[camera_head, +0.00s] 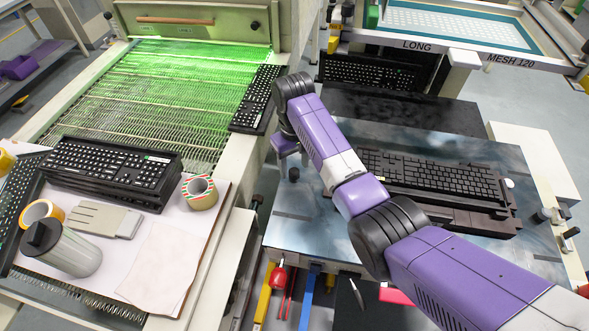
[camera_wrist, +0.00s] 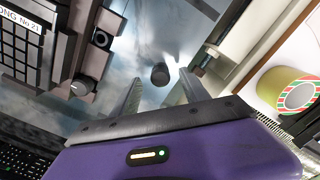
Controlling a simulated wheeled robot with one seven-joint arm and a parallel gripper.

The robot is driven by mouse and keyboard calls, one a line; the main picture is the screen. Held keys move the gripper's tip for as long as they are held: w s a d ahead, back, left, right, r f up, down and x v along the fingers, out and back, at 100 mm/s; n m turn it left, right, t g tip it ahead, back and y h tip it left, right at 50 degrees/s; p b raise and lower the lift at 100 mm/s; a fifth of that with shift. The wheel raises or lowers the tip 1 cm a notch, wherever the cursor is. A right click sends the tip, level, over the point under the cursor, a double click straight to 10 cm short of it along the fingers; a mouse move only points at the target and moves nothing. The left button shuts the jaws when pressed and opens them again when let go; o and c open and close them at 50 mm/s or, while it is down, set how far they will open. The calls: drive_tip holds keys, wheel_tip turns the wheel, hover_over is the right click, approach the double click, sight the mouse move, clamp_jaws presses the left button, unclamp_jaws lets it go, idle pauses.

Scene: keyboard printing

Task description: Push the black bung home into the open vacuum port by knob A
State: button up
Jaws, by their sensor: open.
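The black bung (camera_wrist: 160,74) is a short dark cylinder on the shiny metal table top (camera_wrist: 150,40). It is in the wrist view just beyond and between my open gripper (camera_wrist: 160,88) fingertips, not visibly held. It seems to be the small dark thing (camera_head: 294,174) by my gripper (camera_head: 286,158) in the head view. I cannot read a letter A or tell which opening is the vacuum port.
A keyboard (camera_head: 430,178) sits in a dark fixture right of my arm. A striped tape roll (camera_head: 199,191) and stacked keyboards (camera_head: 108,167) are on the left bench. A green-lit conveyor (camera_head: 170,90) runs behind. Tools hang below the table's front edge (camera_head: 310,262).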

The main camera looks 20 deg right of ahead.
sight(294, 171)
drive_tip(key=shift+r+b, duration=0.35)
drive_tip(key=shift+r, duration=2.3)
